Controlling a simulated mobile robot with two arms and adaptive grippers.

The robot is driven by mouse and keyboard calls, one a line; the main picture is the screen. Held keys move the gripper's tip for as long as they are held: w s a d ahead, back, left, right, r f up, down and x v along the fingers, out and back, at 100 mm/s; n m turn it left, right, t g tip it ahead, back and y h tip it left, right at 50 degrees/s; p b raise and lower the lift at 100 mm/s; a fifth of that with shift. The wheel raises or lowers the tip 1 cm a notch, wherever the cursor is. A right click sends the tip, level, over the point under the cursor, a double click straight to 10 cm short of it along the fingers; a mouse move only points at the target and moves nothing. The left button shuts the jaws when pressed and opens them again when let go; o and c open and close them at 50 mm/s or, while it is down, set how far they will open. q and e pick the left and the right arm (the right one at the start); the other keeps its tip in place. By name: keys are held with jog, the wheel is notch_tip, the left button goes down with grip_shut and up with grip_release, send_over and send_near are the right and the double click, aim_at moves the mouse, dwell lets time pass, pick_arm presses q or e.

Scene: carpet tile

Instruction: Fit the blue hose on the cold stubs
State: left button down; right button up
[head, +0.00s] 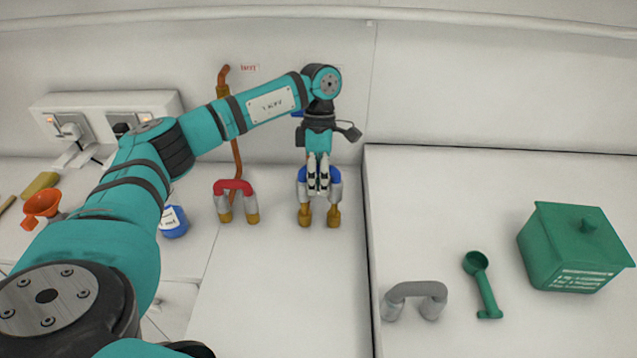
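The blue hose (305,174) is a short upside-down U with grey ends. It stands upright at the brass cold stubs (305,217), one grey end over each stub. The ends appear to meet the stubs, but I cannot tell how far down they sit. My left gripper (318,190) points down from above, its fingers closed around the middle of the blue hose and hiding part of its bend. The wall marking above the cold stubs is mostly hidden behind my arm. My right gripper is out of view.
A red hose (234,186) sits on the stubs to the left, below a copper pipe (237,150). A grey hose (415,290), a green scoop (482,283) and a green box (570,250) are on the right worktop. A blue container (173,222) and orange funnel (42,203) are left.

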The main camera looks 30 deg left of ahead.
pick_arm(q)
jog(key=shift+f+b, duration=0.7)
jog(key=shift+f, duration=0.15)
dwell(0.3)
jog(key=shift+f+b, duration=1.15)
jog(key=shift+f, duration=0.5)
jog(key=c, duration=1.4)
grip_release()
jog(key=v, duration=0.8)
